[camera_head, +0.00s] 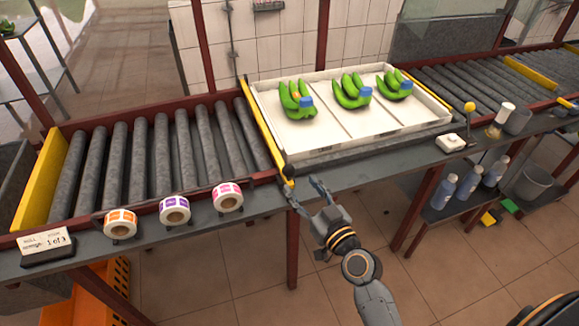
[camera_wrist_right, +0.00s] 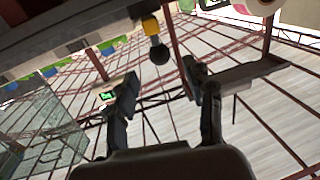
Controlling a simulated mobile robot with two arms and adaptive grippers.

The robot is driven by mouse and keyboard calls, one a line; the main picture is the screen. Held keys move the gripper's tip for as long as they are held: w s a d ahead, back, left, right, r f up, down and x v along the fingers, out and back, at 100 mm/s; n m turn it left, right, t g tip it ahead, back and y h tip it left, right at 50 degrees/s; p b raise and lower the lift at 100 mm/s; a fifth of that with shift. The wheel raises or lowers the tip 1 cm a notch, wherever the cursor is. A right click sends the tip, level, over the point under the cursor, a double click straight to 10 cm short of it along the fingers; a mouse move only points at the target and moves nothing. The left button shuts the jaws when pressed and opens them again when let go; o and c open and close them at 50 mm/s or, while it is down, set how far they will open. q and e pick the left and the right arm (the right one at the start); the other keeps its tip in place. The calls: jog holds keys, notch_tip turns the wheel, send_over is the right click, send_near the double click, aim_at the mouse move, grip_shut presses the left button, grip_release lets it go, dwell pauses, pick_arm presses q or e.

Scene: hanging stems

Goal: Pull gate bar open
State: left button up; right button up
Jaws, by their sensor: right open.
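The yellow gate bar (camera_head: 264,130) lies across the conveyor between the bare rollers and the white tray. Its near end has a dark round knob (camera_head: 289,170) at the counter's front edge. In the right wrist view the dark knob (camera_wrist_right: 159,54) hangs below a short yellow piece of the bar (camera_wrist_right: 150,26). My right gripper (camera_head: 304,189) is open, just in front of the knob end. In the wrist view its fingers (camera_wrist_right: 160,80) stand apart on either side of the knob's line, with nothing visibly gripped. My left gripper is not in view.
The white tray (camera_head: 407,133) holds green banana bunches (camera_head: 351,92) with blue bands. Label rolls (camera_head: 174,210) and a card sign (camera_head: 44,243) stand on the left counter edge. A yellow-topped lever (camera_head: 469,107) and white block (camera_head: 450,143) are to the right. Bottles (camera_head: 468,186) stand on a lower shelf.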

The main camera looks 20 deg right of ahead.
aim_at(292, 174)
jog(key=w, duration=0.3)
jog(key=w+a+p, duration=0.1)
jog(key=w, duration=0.3)
jog(key=shift+w+a, duration=0.1)
jog(key=shift+a, duration=0.1)
grip_shut()
